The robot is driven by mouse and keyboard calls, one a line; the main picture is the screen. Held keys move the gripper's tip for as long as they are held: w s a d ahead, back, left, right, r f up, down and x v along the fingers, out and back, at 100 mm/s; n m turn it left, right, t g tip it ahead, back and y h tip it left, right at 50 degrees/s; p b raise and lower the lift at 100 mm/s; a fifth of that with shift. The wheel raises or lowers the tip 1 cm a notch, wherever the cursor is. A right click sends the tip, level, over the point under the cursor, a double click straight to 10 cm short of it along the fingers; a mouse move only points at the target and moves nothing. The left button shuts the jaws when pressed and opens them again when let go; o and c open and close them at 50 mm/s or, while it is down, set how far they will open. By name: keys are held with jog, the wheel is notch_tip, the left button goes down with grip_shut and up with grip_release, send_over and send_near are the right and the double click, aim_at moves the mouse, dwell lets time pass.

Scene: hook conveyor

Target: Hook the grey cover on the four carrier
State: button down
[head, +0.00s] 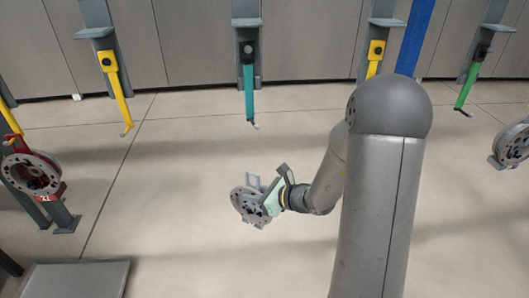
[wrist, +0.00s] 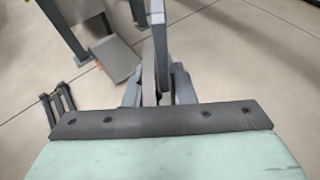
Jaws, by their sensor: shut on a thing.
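My gripper (head: 268,202) is shut on a grey round cover (head: 246,206) with holes in its face. It holds the cover in the air over the open floor, left of my arm in the head view. In the wrist view, a grey part (wrist: 161,45) stands edge-on between the fingers (wrist: 158,92); most of its face is hidden there. Carriers hang in a row at the back: a yellow one (head: 119,92), a teal one (head: 249,88), another yellow one (head: 374,60) partly behind my arm, and a green one (head: 468,85). I cannot read a four on any carrier.
A yellow carrier (head: 10,118) is cut off at the left. A flat grey surface (head: 75,280) lies front left. The middle floor is clear.

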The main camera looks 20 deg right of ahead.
jog(key=s+r+n+g+y+p, duration=0.1)
jog(key=s+r+n+g+p, duration=0.15)
jog(key=r, duration=0.55)
jog(key=s+r+n+g+y+p, duration=0.15)
jog(key=s+r, duration=0.25)
jog(key=r, duration=0.5)
jog(key=shift+w+d+f, duration=0.2)
jog(key=shift+w, duration=0.85)
jog(key=shift+w+d+f, duration=0.15)
jog(key=shift+w+f, duration=0.05)
jog(key=shift+w, duration=0.85)
jog(key=shift+w+d+f, duration=0.2)
jog(key=shift+w, duration=0.85)
jog(key=shift+w+d+f, duration=0.15)
jog(key=shift+w+f, duration=0.1)
jog(key=shift+w, duration=0.65)
jog(key=shift+w+d+f, duration=0.15)
jog(key=shift+w+f, duration=0.05)
jog(key=shift+w, duration=0.75)
jog(key=shift+w+d+f, duration=0.15)
jog(key=shift+w+f, duration=0.1)
jog(key=shift+w, duration=0.65)
jog(key=c, duration=1.1)
grip_release()
jog(key=shift+f, duration=0.1)
